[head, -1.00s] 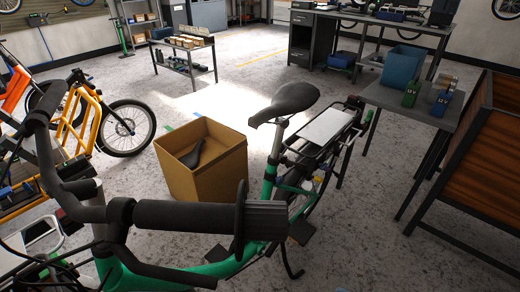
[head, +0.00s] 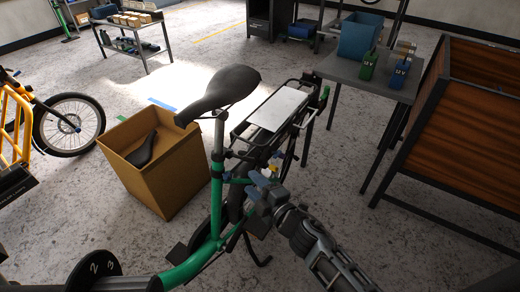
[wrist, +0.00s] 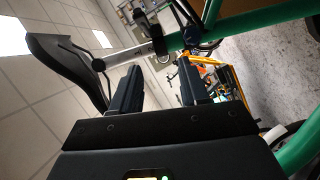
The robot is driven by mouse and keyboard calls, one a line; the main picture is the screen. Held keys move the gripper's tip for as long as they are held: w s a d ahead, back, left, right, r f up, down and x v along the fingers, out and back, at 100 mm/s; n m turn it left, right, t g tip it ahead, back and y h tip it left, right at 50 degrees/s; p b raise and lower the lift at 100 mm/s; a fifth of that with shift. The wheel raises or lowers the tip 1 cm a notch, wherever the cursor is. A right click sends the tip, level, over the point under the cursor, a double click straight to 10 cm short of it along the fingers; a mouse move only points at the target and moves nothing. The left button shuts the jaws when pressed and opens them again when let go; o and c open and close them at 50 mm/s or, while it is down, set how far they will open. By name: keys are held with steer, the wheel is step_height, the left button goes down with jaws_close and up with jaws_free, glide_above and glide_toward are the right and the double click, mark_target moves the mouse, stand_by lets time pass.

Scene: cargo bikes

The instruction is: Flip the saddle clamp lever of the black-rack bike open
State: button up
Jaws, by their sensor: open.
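The green bike (head: 190,268) with the black rack (head: 243,130) stands in the middle of the head view. Its black saddle (head: 228,88) sits on a silver seat post (head: 219,130). The dark saddle clamp (head: 217,154) is at the top of the green seat tube; its lever is too small to make out clearly. My gripper (head: 258,180) is to the right of and below the clamp, apart from it. In the wrist view my gripper (wrist: 162,85) is open and empty, with the saddle (wrist: 65,65) and seat post (wrist: 128,54) beyond the fingers.
A cardboard box (head: 165,178) holding a loose saddle (head: 142,150) stands left of the bike. A grey table (head: 365,78) with a blue bin (head: 361,36) and a wood-panelled crate (head: 465,120) stand at the right. An orange bike (head: 15,120) is at far left.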

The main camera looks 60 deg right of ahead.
mark_target(249, 161)
steer(key=shift+n+h, duration=0.4)
steer(key=d, duration=0.1)
steer(key=w+d, duration=0.1)
steer(key=d, duration=0.1)
steer(key=w+d, duration=0.1)
steer(key=d, duration=0.1)
steer(key=shift+w+d, duration=0.1)
steer(key=shift+w, duration=0.05)
steer(key=x, duration=0.7)
steer(key=shift+w+d+f+b, duration=0.1)
steer(key=shift+w+d+b, duration=0.1)
steer(key=shift+b, duration=0.2)
steer(key=shift+a, duration=0.1)
jaws_close()
